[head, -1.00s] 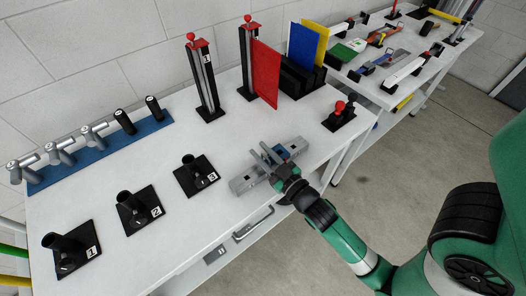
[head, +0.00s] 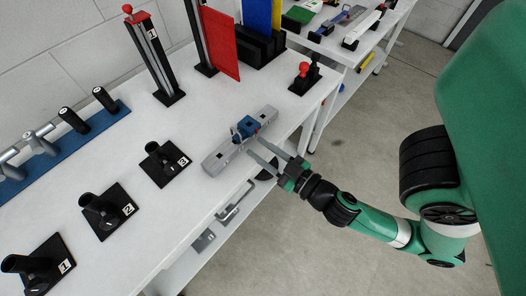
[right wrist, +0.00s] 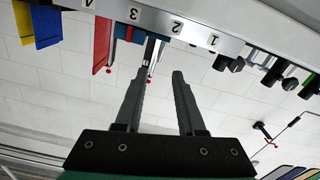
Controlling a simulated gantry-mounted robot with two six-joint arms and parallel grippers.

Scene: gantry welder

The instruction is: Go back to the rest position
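My right gripper (head: 254,146) is open and empty, with its two fingers apart just in front of the grey metal bar (head: 218,160) at the table's front edge. A blue block (head: 247,126) sits at the bar. In the right wrist view the open fingers (right wrist: 158,74) have nothing between them. The numbered bar (right wrist: 205,36) shows beyond the fingertips, upside down. My left gripper is not in view.
The white table (head: 120,165) carries black numbered holders (head: 165,163), a blue tool rack (head: 75,145), a red-topped post (head: 155,60) and upright coloured panels (head: 220,45). A second table stands at the back right. The floor (head: 340,150) beside my right arm is clear.

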